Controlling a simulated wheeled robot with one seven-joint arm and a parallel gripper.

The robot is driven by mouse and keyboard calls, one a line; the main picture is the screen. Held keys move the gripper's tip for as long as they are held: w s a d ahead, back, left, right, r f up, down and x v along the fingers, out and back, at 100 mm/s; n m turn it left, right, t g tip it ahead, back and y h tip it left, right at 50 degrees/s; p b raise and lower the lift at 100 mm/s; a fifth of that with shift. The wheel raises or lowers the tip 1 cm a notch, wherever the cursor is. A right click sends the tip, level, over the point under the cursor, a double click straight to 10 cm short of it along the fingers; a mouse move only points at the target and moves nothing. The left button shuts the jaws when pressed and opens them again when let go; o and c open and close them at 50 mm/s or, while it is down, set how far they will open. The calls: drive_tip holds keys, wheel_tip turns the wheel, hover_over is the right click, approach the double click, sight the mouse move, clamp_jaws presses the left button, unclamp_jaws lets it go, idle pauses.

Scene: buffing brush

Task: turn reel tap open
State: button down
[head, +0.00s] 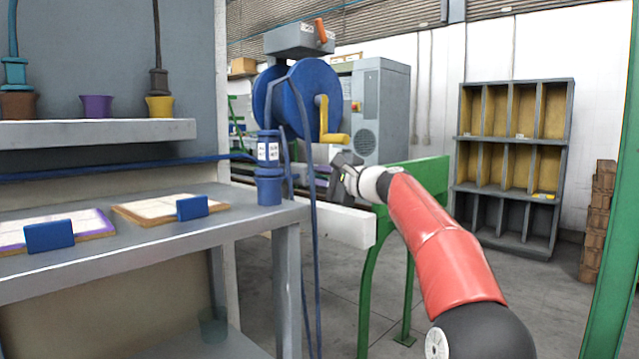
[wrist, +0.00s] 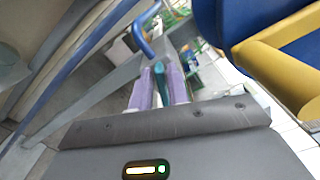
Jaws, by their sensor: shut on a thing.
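The blue hose reel (head: 305,95) stands behind the bench, with a yellow crank (head: 325,120) on its right side. My gripper (head: 343,172) is just below and right of the crank, at the end of my red arm. In the wrist view my gripper (wrist: 158,78) has two purple finger pads closed on a slim teal piece (wrist: 159,84), which looks like the tap's handle. The tap's body is not clear in either view, and the gripper hides the teal piece in the head view. The reel (wrist: 215,22) and crank (wrist: 278,68) fill the wrist view's upper right.
A grey box (head: 298,40) with an orange lever (head: 320,30) sits above the reel. A white beam (head: 340,222) and green frame (head: 415,178) lie close below my gripper. The grey bench (head: 165,240) is left; blue hoses (head: 312,250) hang beside it.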

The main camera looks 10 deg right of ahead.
drive_tip(key=shift+f+n+b, duration=0.25)
drive_tip(key=shift+n+b, duration=0.25)
drive_tip(key=shift+n, duration=0.55)
drive_tip(key=shift+f+n+b, duration=0.2)
drive_tip(key=shift+n+b, duration=0.3)
drive_tip(key=shift+n, duration=0.55)
drive_tip(key=shift+r, duration=0.1)
drive_tip(key=c, duration=1.5)
unclamp_jaws()
drive_tip(key=b+v, duration=0.2)
drive_tip(key=v, duration=0.5)
drive_tip(key=shift+s+d, duration=0.25)
drive_tip(key=shift+d, duration=0.05)
